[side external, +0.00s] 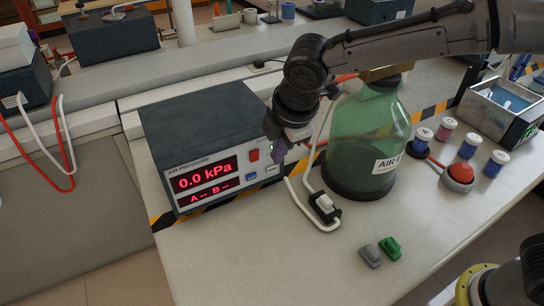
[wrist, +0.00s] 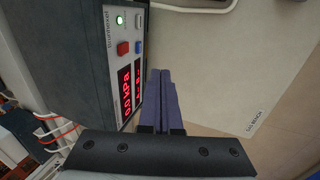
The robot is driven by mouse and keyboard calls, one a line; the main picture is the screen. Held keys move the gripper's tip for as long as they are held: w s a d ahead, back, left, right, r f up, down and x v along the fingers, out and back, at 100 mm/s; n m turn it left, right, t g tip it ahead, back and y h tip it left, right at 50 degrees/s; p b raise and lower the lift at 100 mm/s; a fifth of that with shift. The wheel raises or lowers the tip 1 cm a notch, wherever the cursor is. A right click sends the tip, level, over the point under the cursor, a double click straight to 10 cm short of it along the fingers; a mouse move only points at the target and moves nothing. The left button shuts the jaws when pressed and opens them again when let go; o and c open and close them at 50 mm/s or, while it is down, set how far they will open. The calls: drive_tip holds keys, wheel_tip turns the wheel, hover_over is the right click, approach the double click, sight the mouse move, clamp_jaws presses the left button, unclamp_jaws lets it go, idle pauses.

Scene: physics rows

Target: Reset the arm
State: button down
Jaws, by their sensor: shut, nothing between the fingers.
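My gripper (side external: 279,153) is shut and empty, close to the right end of the front panel of the air pressure box (side external: 210,125). In the wrist view my gripper (wrist: 161,75) shows its two purple fingers together, beside the box's panel. The box's red display reads 0.0 kPa, with "A-- B--" below it. The panel has a red button (side external: 254,155), a blue button (side external: 251,177) and a white one. In the wrist view a small green light (wrist: 119,20) is lit on the panel. I cannot tell whether the fingers touch the panel.
A green glass bottle (side external: 368,130) stands just right of my gripper, under my arm. A white tube with a black clip (side external: 325,207) lies before it. Grey and green blocks (side external: 390,248), several small jars and a red button (side external: 461,172) sit rightward.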

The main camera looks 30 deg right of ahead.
drive_tip(key=shift+s+r, duration=0.3)
drive_tip(key=shift+r, duration=0.15)
drive_tip(key=d+r+m+t, duration=0.1)
drive_tip(key=d+r+m, duration=0.1)
drive_tip(key=d+r, duration=0.55)
drive_tip(key=s+d+r+m+t, duration=0.1)
drive_tip(key=s+d+r+m, duration=0.1)
drive_tip(key=s+d, duration=0.3)
drive_tip(key=s+d+r+m, duration=0.2)
drive_tip(key=d+r, duration=0.1)
drive_tip(key=d, duration=0.4)
drive_tip(key=s+d+f+m, duration=0.2)
drive_tip(key=s+d+m, duration=0.4)
drive_tip(key=s, duration=0.5)
drive_tip(key=s+f+m, duration=0.6)
drive_tip(key=s, duration=0.1)
drive_tip(key=shift+f, duration=0.35)
